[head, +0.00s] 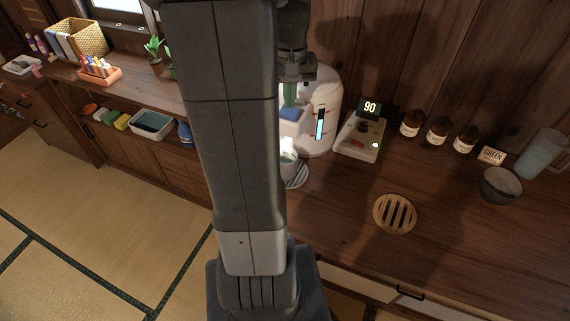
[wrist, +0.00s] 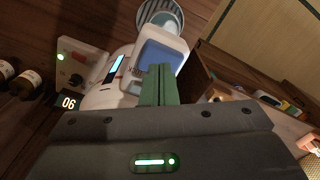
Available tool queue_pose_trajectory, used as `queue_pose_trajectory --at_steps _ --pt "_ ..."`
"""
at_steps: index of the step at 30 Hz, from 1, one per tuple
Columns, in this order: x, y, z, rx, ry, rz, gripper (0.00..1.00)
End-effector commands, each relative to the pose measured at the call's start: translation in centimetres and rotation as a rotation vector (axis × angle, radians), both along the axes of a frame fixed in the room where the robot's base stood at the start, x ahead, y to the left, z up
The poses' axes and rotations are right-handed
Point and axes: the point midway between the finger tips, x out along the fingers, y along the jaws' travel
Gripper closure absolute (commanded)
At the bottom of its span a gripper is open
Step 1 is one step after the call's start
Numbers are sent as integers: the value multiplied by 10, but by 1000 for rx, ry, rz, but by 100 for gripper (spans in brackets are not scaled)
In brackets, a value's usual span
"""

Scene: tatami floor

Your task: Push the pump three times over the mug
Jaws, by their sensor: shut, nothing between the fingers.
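A white dispenser (head: 322,100) with a lit level strip stands on the wooden counter, partly behind my arm in the head view. Its blue pump pad (head: 291,113) juts out at the front and also shows in the wrist view (wrist: 165,56). The mug (head: 288,166) is below the pump on a round slatted tray (head: 300,176), partly hidden by my arm. My gripper (head: 289,97) is shut and empty, with its green fingers (wrist: 158,84) pointing at the pad. The fingertips are at or just above the pad; I cannot tell whether they touch.
A scale-like device (head: 361,138) with a "90" display stands right of the dispenser. Several brown jars (head: 437,133), a dark bowl (head: 499,185) and a glass pitcher (head: 541,154) are further right. A round slotted trivet (head: 395,213) lies in front, with bare counter around it.

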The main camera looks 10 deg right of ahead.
Motion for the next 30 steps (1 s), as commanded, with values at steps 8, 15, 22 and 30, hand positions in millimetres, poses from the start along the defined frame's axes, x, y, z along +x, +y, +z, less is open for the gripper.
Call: queue_pose_trajectory --at_steps 8,15,22,30 --pt "0 0 -10 0 0 0 100" --pt "0 0 -17 0 1 0 100" --pt "0 0 -24 0 2 0 100" --pt "-1 0 -27 1 3 0 100"
